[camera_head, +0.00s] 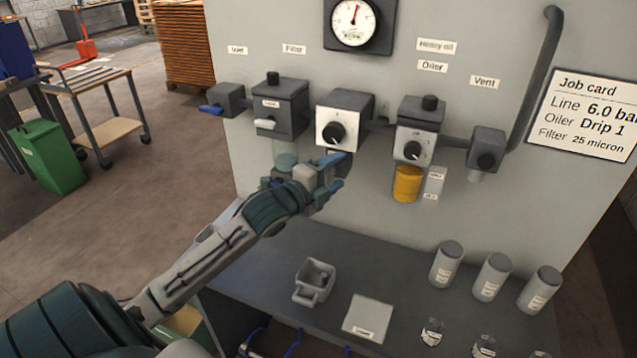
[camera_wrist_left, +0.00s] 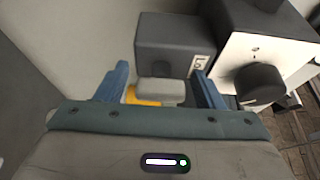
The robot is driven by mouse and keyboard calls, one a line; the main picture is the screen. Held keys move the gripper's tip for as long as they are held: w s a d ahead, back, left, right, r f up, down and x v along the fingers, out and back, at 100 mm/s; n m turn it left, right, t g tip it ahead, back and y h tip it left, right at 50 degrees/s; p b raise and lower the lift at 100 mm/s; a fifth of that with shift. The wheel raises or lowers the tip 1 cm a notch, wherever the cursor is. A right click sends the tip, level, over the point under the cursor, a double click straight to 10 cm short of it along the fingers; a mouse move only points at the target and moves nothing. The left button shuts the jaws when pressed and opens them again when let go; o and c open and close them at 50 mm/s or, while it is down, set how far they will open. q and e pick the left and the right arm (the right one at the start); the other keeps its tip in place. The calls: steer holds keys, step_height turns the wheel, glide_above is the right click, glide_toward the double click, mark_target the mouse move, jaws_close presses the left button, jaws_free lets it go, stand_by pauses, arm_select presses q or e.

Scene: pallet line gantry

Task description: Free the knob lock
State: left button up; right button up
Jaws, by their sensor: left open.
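The regulator (camera_head: 343,112) has a white face and a round black knob (camera_head: 333,133) in the head view. The knob also shows at the right of the left wrist view (camera_wrist_left: 258,84). A dark grey block (camera_wrist_left: 168,42) with a partly hidden label starting "Lo" sits beside the knob's housing in that view. A light grey tab (camera_wrist_left: 160,91) sticks out of the block. My left gripper (camera_head: 336,172) is open just below the regulator. In the left wrist view its blue fingers (camera_wrist_left: 161,80) stand on either side of the tab; contact cannot be told. My right gripper is not in view.
The filter (camera_head: 279,107) is left of the regulator; the oiler (camera_head: 416,125), with its amber bowl (camera_head: 407,184), and the vent (camera_head: 485,149) are to the right. A gauge (camera_head: 355,22) is above. The bench below holds a small grey bin (camera_head: 314,282) and several canisters (camera_head: 446,264).

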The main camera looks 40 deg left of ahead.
mark_target(328, 179)
arm_select(q)
steer(key=s, duration=0.5)
steer(key=shift+a+b, duration=0.35)
steer(key=shift+b, duration=0.05)
steer(key=shift+s+a, duration=0.2)
steer(key=shift+s, duration=1)
steer(key=shift+s+a+p, duration=0.2)
steer(key=shift+s+p, duration=0.9)
steer(key=shift+s, duration=0.2)
